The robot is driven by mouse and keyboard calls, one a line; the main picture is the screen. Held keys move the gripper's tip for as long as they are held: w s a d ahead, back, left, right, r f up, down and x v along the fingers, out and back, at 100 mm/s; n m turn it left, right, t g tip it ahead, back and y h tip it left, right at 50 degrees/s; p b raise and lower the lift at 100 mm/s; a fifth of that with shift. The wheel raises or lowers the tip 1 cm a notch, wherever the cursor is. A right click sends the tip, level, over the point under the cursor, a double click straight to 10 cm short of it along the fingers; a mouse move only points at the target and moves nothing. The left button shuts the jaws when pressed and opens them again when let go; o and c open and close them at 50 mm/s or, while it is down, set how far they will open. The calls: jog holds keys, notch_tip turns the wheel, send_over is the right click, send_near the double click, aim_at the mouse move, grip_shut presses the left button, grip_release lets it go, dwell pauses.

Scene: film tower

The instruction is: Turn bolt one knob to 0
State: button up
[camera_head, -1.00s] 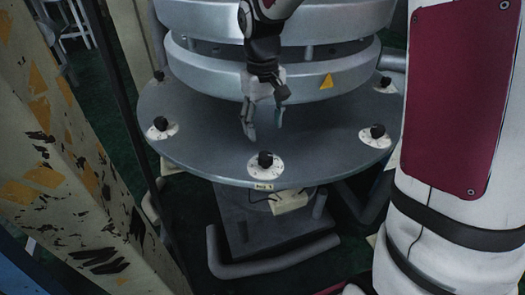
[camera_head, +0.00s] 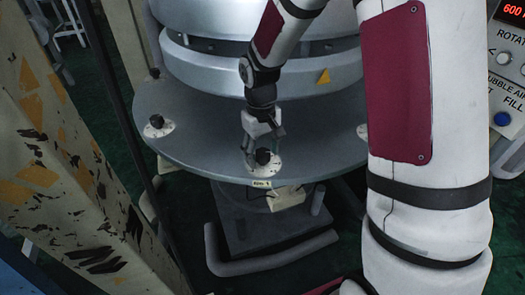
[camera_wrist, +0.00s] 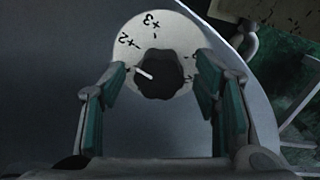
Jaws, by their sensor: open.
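A black knob (camera_head: 263,156) sits on a white dial (camera_head: 258,169) at the front rim of the grey round plate. A small yellow label (camera_head: 262,184) below it is too blurred to read surely. My gripper (camera_head: 264,142) is just above and behind this knob, pointing down. In the wrist view my open gripper (camera_wrist: 160,65) has one finger on each side of the knob (camera_wrist: 168,80), with gaps showing. The knob's white pointer line points left, below the +2 mark. The other side of the dial is partly hidden by a finger.
Another black knob (camera_head: 156,121) stands at the plate's left rim. One dial (camera_head: 362,131) at the right is mostly hidden by my arm. The silver cylinder (camera_head: 230,70) rises behind the plate. A patterned panel (camera_head: 60,170) stands at left, a control panel (camera_head: 508,70) at right.

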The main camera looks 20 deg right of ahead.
jog(key=c, duration=1.1)
jog(key=shift+c, duration=0.2)
jog(key=shift+n, duration=0.4)
jog(key=n+p, duration=0.2)
jog(key=n, duration=0.2)
jog(key=shift+r, duration=0.1)
jog(key=n+p, duration=0.2)
jog(key=n, duration=0.2)
jog(key=shift+s+n, duration=0.1)
jog(key=shift+n, duration=0.2)
jog(key=n+p, duration=0.2)
jog(key=n, duration=0.2)
jog(key=shift+n+p, duration=0.55)
jog(key=shift+n, duration=1.55)
